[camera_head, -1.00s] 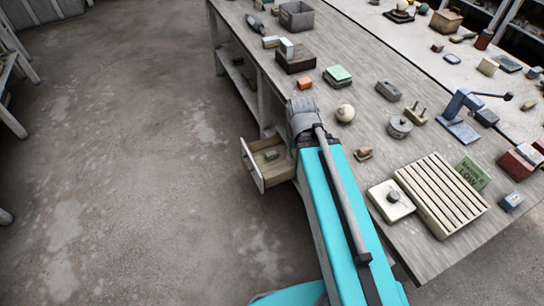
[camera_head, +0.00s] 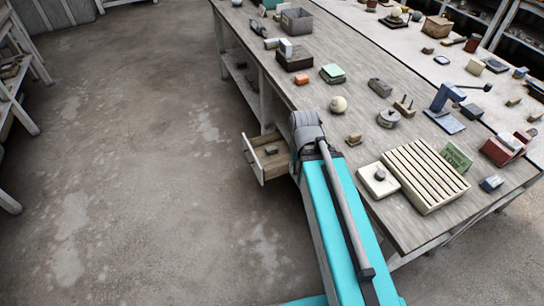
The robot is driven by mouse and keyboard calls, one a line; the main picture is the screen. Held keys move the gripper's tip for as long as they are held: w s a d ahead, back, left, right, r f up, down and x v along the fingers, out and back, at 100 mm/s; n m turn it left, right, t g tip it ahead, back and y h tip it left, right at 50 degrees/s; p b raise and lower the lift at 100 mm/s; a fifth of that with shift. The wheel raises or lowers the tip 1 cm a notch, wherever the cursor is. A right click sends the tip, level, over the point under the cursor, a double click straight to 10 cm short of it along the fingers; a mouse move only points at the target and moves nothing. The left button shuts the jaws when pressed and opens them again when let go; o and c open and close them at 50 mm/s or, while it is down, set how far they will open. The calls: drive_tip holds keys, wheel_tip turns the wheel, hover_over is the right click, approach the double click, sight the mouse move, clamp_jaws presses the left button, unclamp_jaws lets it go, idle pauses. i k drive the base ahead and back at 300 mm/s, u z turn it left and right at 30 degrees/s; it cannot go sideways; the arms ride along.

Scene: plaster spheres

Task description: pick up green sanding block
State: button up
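A small dark greenish block (camera_head: 271,150) lies in the open wooden drawer (camera_head: 258,170) under the bench's left side. I cannot tell from this view which of the two is the sanding block. My teal arm reaches up from the bottom to a grey joint beside the drawer. My gripper is not visible; the arm's end is hidden or out of view.
The concrete floor (camera_head: 150,190) to the left is clear.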

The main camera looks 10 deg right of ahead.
sight(272, 150)
drive_tip(key=k, duration=1.35)
drive_tip(key=u, duration=0.35)
drive_tip(key=i, duration=0.7)
drive_tip(key=u, duration=0.6)
drive_tip(key=i, duration=1.55)
drive_tip(key=z, duration=0.5)
drive_tip(key=i, duration=0.5)
drive_tip(key=z, duration=0.55)
